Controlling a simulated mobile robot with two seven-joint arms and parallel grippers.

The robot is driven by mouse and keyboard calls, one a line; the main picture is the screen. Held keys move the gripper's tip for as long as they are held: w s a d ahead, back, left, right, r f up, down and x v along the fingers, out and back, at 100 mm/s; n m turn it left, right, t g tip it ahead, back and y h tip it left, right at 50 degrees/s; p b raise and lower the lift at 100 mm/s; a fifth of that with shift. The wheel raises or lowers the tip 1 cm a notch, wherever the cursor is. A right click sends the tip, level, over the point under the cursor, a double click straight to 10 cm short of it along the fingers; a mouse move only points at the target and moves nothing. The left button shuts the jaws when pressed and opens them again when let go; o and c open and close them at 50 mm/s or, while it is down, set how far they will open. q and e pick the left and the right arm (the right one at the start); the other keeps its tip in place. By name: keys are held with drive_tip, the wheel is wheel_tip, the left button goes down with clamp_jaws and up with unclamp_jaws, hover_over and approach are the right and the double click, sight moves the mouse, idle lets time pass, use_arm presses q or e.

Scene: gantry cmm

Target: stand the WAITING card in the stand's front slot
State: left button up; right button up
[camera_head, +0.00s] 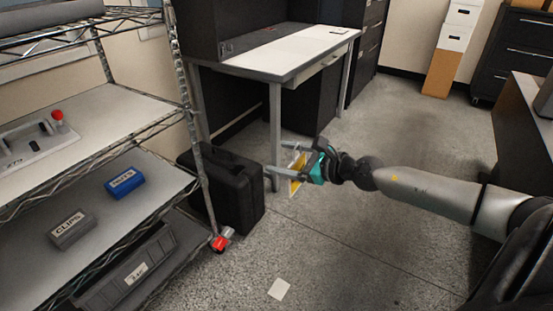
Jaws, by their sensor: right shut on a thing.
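My right gripper (280,160) reaches in from the right on my right arm, over the floor in front of the white-topped desk. It is shut on a thin yellow and pale card (297,187), which is tilted and partly hidden by the fingers. The writing on the card is too small to read, so I cannot tell if it is the WAITING card. The stand with its front slot cannot be made out in this view. My left gripper is not in view.
A wire shelf unit (90,190) at left holds a blue box (124,183), a grey CLIPS box (72,229) and a grey device (35,143). A black case (228,190) stands beside it. The desk (290,52) is behind. A white square (279,289) lies on otherwise open floor.

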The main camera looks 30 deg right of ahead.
sight(296, 163)
drive_tip(key=shift+s+d+f+b, duration=0.2)
drive_tip(key=shift+s+b, duration=0.2)
drive_tip(key=shift+s, duration=0.25)
drive_tip(key=shift+b+v, duration=0.3)
drive_tip(key=shift+v, duration=0.5)
drive_tip(key=shift+s+d, duration=0.25)
drive_tip(key=shift+s, duration=0.05)
